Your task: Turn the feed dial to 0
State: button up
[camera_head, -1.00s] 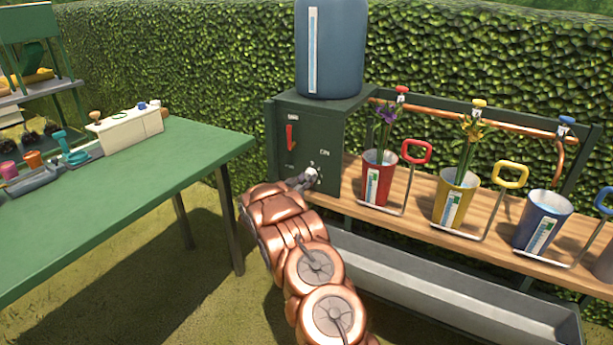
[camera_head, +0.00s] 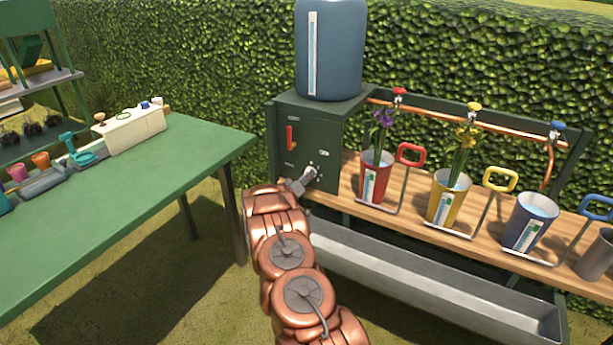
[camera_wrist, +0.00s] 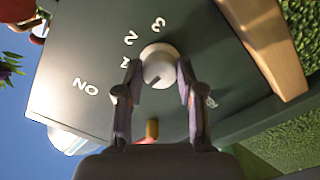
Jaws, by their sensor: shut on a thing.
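The feed dial is a small pale round knob (camera_wrist: 159,62) on the dark green box (camera_head: 297,112), with white numbers 1, 2 and 3 beside it. A dark mark shows on the knob's face; I cannot tell for certain which number it points to. The 0 is not clearly visible. My gripper (camera_wrist: 159,72) is shut on the knob, one finger on each side, in the wrist view. In the head view my gripper (camera_head: 303,183) reaches the box's lower right front, where the dial is mostly hidden.
A red lever (camera_head: 290,138) sits on the same panel, above left of the dial. A blue tank (camera_head: 340,50) stands on the box. Red (camera_head: 375,185), yellow (camera_head: 440,205) and blue (camera_head: 528,230) pots stand on the wooden bench to the right. A green table (camera_head: 130,185) is left.

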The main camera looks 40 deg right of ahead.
dwell(0.4)
jog(key=o, duration=1.1)
jog(key=shift+o, duration=0.2)
jog(key=v, duration=1.2)
jog(key=shift+w, duration=0.1)
